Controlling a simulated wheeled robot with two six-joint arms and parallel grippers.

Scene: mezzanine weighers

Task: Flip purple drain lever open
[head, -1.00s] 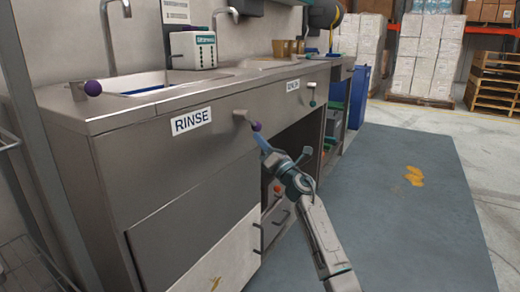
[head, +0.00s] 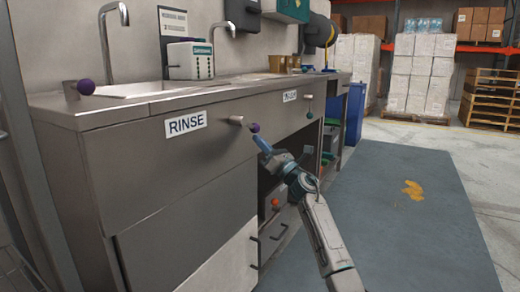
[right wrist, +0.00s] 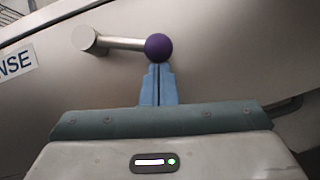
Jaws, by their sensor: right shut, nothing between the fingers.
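The purple-knobbed drain lever (head: 254,127) sticks out from the sink front just right of the RINSE label. In the right wrist view the purple ball (right wrist: 158,47) sits at the end of a metal rod that runs left to a round pivot (right wrist: 84,39). My right gripper (head: 262,141) is shut and empty. Its blue fingertips (right wrist: 158,70) are right under the ball, touching it or very near; I cannot tell which. My left gripper is not in view.
Another purple knob (head: 86,87) stands at the left sink's edge. A lever with a green knob (head: 309,115) hangs farther along the front. The RINSE label (head: 186,123) is left of the lever.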

